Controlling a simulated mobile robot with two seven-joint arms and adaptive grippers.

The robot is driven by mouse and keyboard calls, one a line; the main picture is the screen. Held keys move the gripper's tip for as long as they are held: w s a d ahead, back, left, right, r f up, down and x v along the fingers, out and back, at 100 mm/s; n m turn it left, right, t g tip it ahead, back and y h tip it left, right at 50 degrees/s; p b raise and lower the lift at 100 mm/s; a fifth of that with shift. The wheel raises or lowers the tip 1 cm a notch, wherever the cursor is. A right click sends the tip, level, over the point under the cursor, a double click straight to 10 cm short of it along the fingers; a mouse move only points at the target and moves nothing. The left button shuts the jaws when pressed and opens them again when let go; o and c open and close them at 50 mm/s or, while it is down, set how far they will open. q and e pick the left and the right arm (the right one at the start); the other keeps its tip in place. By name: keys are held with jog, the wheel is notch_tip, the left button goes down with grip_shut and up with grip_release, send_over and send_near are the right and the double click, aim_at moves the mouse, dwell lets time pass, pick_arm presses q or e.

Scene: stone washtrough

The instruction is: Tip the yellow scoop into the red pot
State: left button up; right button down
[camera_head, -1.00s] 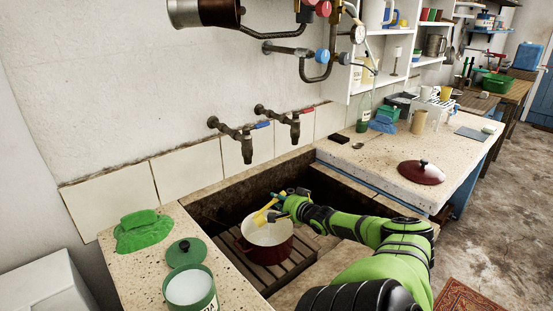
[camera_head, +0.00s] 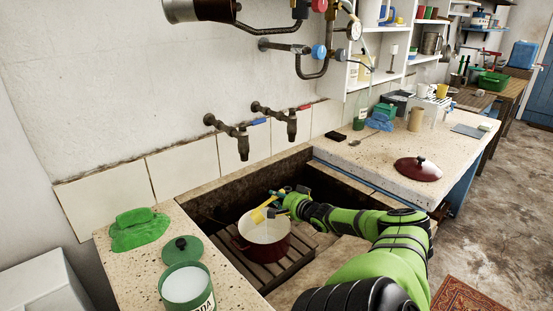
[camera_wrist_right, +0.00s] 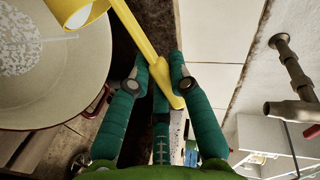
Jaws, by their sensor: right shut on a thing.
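The yellow scoop (camera_head: 259,215) is in my right gripper (camera_head: 279,200), over the red pot (camera_head: 265,249) in the head view. In the right wrist view the green fingers of my right gripper (camera_wrist_right: 163,85) are shut on the handle of the scoop (camera_wrist_right: 135,35). The scoop's bowl is at the top left, over the near rim of the pot (camera_wrist_right: 105,100), and looks tilted. White grains lie on the pot's pale inside floor. My left gripper is not in view.
The pot stands on a slatted rack (camera_head: 290,270) in the stone trough. A green tin (camera_head: 189,288) of white powder and its green lid (camera_head: 182,250) are at the left, with a green cloth (camera_head: 138,230). A dark red lid (camera_head: 418,169) lies on the right counter. Taps (camera_head: 240,140) hang above.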

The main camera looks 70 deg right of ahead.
jog(key=shift+s+d+f+m+t+b, duration=0.3)
jog(key=shift+m+b, duration=0.2)
jog(key=shift+b, duration=0.2)
dwell(0.3)
jog(key=shift+s+d+f+m+t+b, duration=0.3)
jog(key=shift+d+f+m+t+b, duration=0.25)
jog(key=shift+m+b, duration=0.5)
jog(key=shift+a, duration=0.15)
jog(key=shift+f, duration=0.15)
